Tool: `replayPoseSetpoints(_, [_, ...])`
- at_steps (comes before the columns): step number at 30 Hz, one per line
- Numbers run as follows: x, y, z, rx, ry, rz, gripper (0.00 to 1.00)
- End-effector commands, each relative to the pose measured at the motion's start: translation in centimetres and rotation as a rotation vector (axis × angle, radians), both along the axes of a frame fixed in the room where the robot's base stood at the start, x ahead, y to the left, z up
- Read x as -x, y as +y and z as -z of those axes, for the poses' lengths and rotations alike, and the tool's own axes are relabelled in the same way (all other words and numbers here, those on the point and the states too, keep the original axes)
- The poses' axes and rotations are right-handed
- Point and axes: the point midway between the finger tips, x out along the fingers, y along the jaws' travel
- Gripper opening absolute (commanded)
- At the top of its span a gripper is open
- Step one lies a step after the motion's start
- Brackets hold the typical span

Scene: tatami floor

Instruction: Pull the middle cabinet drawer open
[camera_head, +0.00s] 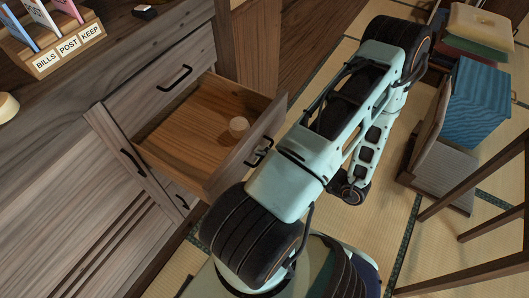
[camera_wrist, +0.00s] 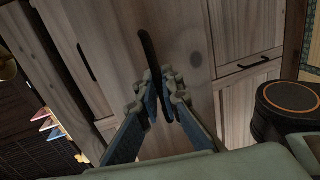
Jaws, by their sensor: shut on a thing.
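The middle cabinet drawer (camera_head: 180,137) is pulled well out, and its brown wooden inside shows in the head view. The dark bar handle (camera_head: 259,153) is on the drawer's grey-brown front, partly behind my arm. In the wrist view, my gripper (camera_wrist: 161,95) is shut on this handle (camera_wrist: 148,52), with a finger on each side of it. In the head view my arm hides the fingers.
A closed drawer (camera_head: 145,82) is above the open one. A cabinet door (camera_head: 115,150) is at its left. A letter holder (camera_head: 60,45) stands on the top. A chair (camera_head: 430,150) with a blue cushion (camera_head: 478,98) is at the right. Tatami floor (camera_head: 395,225) shows between.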

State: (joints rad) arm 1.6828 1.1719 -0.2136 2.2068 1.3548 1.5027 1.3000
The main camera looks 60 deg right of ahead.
Motion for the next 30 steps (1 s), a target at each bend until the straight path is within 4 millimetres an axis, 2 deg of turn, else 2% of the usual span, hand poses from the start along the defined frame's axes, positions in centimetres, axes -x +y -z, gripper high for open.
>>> replayPoseSetpoints(2, [0.0, 0.0, 0.0, 0.0, 0.0, 0.001, 0.0])
replayPoseSetpoints(3, [0.0, 0.0, 0.0, 0.0, 0.0, 0.001, 0.07])
replayPoseSetpoints(5, [0.0, 0.0, 0.0, 0.0, 0.0, 0.001, 0.13])
replayPoseSetpoints(13, [0.0, 0.0, 0.0, 0.0, 0.0, 0.001, 0.14])
replayPoseSetpoints(17, [0.8, -0.1, -0.2, 0.002, 0.0, 0.003, 0.14])
replayPoseSetpoints(20, [2.3, -0.2, -0.4, 0.002, 0.001, 0.005, 0.14])
replayPoseSetpoints(30, [9.2, -0.4, -1.9, 0.002, 0.001, 0.003, 0.14])
